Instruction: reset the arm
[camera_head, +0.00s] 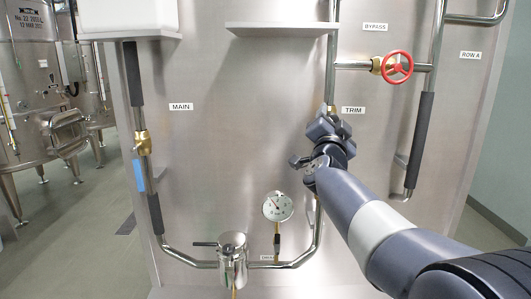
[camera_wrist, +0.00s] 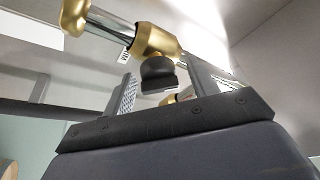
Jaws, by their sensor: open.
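My arm reaches in from the lower right in the head view. My gripper (camera_head: 326,126) is at the vertical steel pipe just left of the TRIM label (camera_head: 353,110). In the wrist view my gripper (camera_wrist: 168,88) is open, its two fingers spread apart. A dark knob (camera_wrist: 158,70) on a brass valve body (camera_wrist: 154,40) shows in the gap between the fingers. I cannot tell whether either finger touches it. In the head view my gripper hides most of this valve.
A red handwheel (camera_head: 398,67) stands on the BYPASS pipe to the upper right. A steel shelf (camera_head: 280,29) juts out at upper middle. A dial gauge (camera_head: 277,206) and a steel canister (camera_head: 232,258) sit below. The MAIN pipe carries a blue handle (camera_head: 139,175) at left.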

